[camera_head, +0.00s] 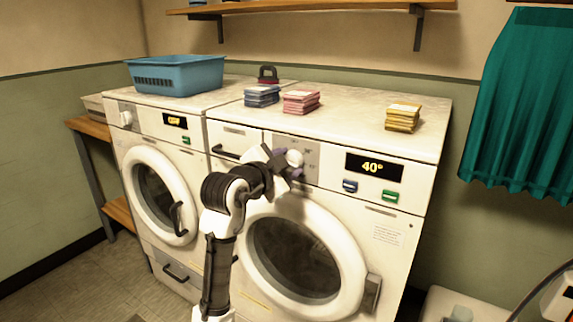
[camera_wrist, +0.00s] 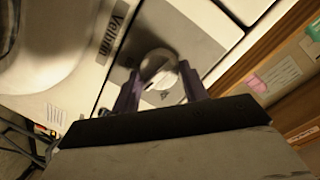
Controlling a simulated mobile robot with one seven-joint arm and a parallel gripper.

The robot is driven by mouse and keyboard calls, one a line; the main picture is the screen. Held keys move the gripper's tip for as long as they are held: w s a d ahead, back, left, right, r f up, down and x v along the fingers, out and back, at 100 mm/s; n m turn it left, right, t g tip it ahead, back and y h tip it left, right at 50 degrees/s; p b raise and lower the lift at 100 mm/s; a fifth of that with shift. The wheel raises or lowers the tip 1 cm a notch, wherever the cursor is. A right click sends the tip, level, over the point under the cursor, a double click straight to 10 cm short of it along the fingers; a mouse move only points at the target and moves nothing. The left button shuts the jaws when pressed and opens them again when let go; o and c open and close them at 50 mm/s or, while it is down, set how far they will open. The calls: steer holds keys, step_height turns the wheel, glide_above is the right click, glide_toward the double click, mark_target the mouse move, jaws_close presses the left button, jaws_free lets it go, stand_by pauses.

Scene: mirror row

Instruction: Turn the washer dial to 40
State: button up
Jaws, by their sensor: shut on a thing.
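The white round washer dial (camera_head: 294,158) sits on a grey panel at the top of the right washer (camera_head: 399,228). The display (camera_head: 373,167) beside it reads 40° in yellow. My gripper (camera_head: 287,167) is at the dial, and its fingers partly cover the panel markings. In the wrist view, the dial (camera_wrist: 158,69) lies between the two dark purple fingers of my gripper (camera_wrist: 160,88), which is shut on it. The dial's pointer mark is too small to read.
A left washer (camera_head: 205,166) stands alongside, with a blue basket (camera_head: 175,75) on top. Blue (camera_head: 262,96), pink (camera_head: 300,102) and yellow (camera_head: 403,117) stacks lie on the washer tops. A blue button (camera_head: 350,186) and a green button (camera_head: 390,196) sit below the display.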

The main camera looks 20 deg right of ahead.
steer(key=o, duration=1)
steer(key=b+v, duration=0.1)
steer(key=v, duration=1.3)
steer(key=shift+d+r, duration=0.1)
